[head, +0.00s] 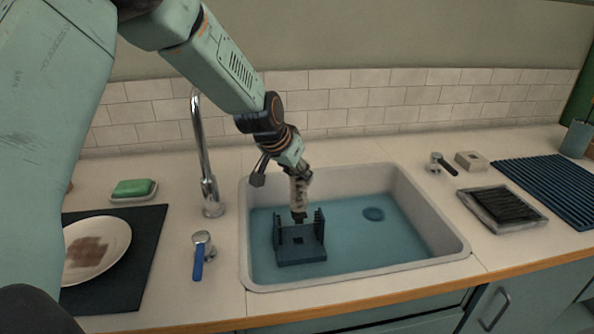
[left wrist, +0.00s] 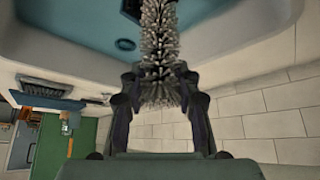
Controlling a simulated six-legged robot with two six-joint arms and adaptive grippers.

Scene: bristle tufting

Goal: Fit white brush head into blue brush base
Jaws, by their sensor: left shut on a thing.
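The white brush head (head: 299,193) hangs upright, bristly and pale, below my left gripper (head: 299,173). The left gripper is shut on its upper end; in the left wrist view the fingers (left wrist: 159,85) close around the bristles of the brush head (left wrist: 160,45). The blue brush base (head: 301,255) stands in the sink, with upright sides and a dark square opening in its middle. The brush's dark lower tip is at the back of the base, between its uprights. I cannot tell whether it touches. A dark corner, probably of the base (left wrist: 132,8), shows at the wrist view's top edge.
The sink (head: 433,205) has raised pale walls and a blue floor with a drain (head: 373,214). A plate (head: 112,262) and green sponge (head: 132,187) lie further left. A black brush tray (head: 502,208) lies right.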

